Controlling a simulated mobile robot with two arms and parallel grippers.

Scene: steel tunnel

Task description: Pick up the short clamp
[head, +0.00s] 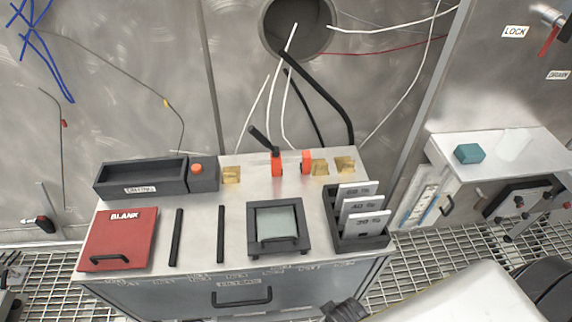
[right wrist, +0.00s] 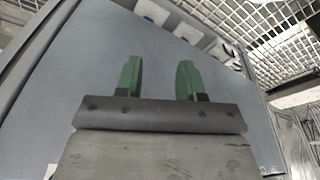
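Two orange clamp-like pieces stand at the back of the steel cabinet top in the head view. One orange piece (head: 276,164) has a black lever tilted up to the left. The other orange piece (head: 306,161) is smaller, just to its right. I cannot tell for sure which is the short clamp. In the right wrist view my right gripper (right wrist: 158,80) has two green fingers standing apart with nothing between them. It faces a plain grey surface, away from both orange pieces. My left gripper does not show.
The cabinet top (head: 187,259) also holds a black tray (head: 140,174), a red BLANK plate (head: 120,240), two black bars, a framed glass plate (head: 277,224) and a card holder (head: 358,241). White cables and a black hose hang from a wall port (head: 297,25) behind. Grating surrounds the cabinet.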

